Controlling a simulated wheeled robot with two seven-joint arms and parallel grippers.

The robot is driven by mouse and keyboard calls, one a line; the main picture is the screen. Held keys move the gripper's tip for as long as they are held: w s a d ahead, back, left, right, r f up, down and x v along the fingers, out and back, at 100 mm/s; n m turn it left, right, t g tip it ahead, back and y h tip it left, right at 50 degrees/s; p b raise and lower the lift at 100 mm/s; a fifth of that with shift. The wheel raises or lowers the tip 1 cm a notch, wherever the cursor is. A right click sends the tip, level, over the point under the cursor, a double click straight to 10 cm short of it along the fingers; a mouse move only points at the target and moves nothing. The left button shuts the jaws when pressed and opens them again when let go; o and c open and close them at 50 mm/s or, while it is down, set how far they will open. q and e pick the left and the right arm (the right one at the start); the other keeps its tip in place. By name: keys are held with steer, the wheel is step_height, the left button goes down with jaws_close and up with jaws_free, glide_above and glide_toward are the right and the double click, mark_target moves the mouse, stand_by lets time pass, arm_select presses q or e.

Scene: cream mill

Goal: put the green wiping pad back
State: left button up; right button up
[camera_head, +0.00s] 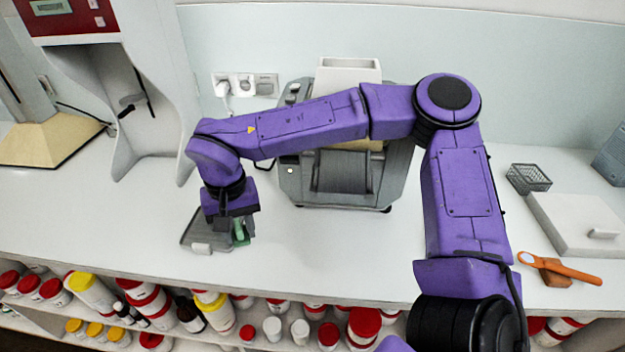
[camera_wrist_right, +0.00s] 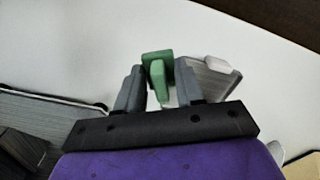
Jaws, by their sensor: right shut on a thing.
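The green wiping pad (camera_head: 241,231) shows in the head view at the tip of my right gripper (camera_head: 232,230), beside a grey tray (camera_head: 196,232) on the white counter. In the right wrist view the green pad (camera_wrist_right: 157,68) stands between the two grey fingers of my right gripper (camera_wrist_right: 156,88), which are shut on its narrow upright part. Part of the grey tray (camera_wrist_right: 212,80) shows just right of the fingers, with a white block at its corner. I cannot tell whether the pad touches the counter. My left gripper is not in view.
A grey mill (camera_head: 345,175) with a white hopper stands behind my right arm. A white and red machine (camera_head: 150,100) stands at the left. An orange-handled tool (camera_head: 560,268), a white lidded box (camera_head: 580,225) and a wire basket (camera_head: 528,178) are at the right. Bottles fill the shelf below.

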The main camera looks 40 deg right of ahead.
steer(key=m, duration=0.2)
steer(key=shift+s+a+r+m+b, duration=0.1)
steer(key=shift+a+r+m+b, duration=0.1)
steer(key=shift+m+b, duration=0.2)
steer(key=s+a+r+m+b, duration=0.2)
steer(key=a+m, duration=0.1)
steer(key=m, duration=1)
steer(key=s+a+r+m+b, duration=0.1)
steer(key=a+r+m+b, duration=0.15)
steer(key=m, duration=0.95)
steer(key=m+p, duration=0.1)
steer(key=m, duration=1.2)
glide_above(283, 258)
steer(key=a, duration=0.1)
step_height(283, 258, down, 7)
steer(key=shift+r, duration=0.1)
steer(key=shift+d+f, duration=0.2)
steer(key=shift+f, duration=0.1)
steer(key=f, duration=0.3)
steer(key=shift+d+f, duration=0.35)
steer(key=shift+f, duration=0.05)
